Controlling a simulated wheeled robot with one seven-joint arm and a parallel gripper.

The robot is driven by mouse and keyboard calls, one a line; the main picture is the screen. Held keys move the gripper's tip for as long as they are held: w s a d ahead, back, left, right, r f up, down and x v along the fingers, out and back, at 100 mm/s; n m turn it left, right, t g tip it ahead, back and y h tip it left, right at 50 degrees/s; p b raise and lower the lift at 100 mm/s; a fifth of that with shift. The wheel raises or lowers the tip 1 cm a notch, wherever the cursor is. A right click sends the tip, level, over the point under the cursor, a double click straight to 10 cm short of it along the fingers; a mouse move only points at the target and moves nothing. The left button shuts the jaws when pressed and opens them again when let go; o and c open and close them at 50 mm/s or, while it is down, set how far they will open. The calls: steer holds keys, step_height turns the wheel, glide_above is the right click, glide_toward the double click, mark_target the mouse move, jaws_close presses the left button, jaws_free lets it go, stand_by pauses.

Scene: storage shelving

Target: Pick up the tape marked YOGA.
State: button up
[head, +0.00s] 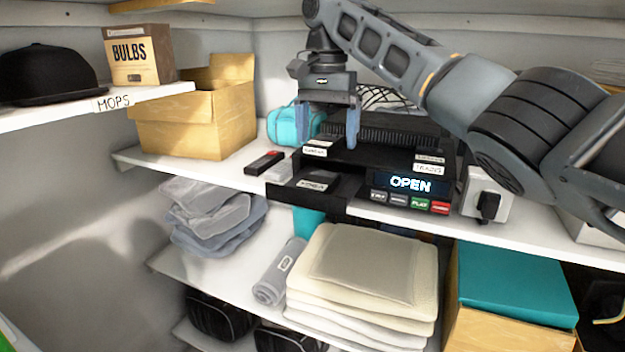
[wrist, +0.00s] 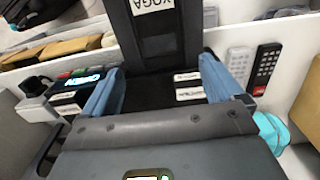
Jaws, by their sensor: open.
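A black tape marked YOGA (head: 322,184) lies at the front left of the black player (head: 405,150), in what looks like its pulled-out tray. The player's display reads OPEN. The YOGA label also shows upside down at the top of the wrist view, on a black part (wrist: 155,47) beyond my fingertips. My gripper (head: 328,138) is open and empty, pointing down above the player's left part, behind and above the YOGA label. In the wrist view its two blue fingers (wrist: 160,78) stand apart, with black surface between them. Whether they touch anything is unclear.
Other white labels (head: 430,158) sit on the player. A black remote (head: 264,163) and a grey one (head: 279,171) lie to its left, with a teal bag (head: 290,124) behind. A switch box (head: 487,198) stands right. Folded towels (head: 362,285) fill the shelf below.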

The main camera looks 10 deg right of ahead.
mark_target(324, 173)
steer(key=f+p, duration=0.1)
steer(key=f, duration=0.6)
steer(key=shift+s+a+f+p, duration=0.1)
steer(key=shift+a+f+p, duration=0.15)
steer(key=shift+p, duration=0.15)
steer(key=shift+c, duration=0.2)
steer(key=c, duration=1.2)
steer(key=shift+o, duration=0.2)
steer(key=shift+r, duration=0.1)
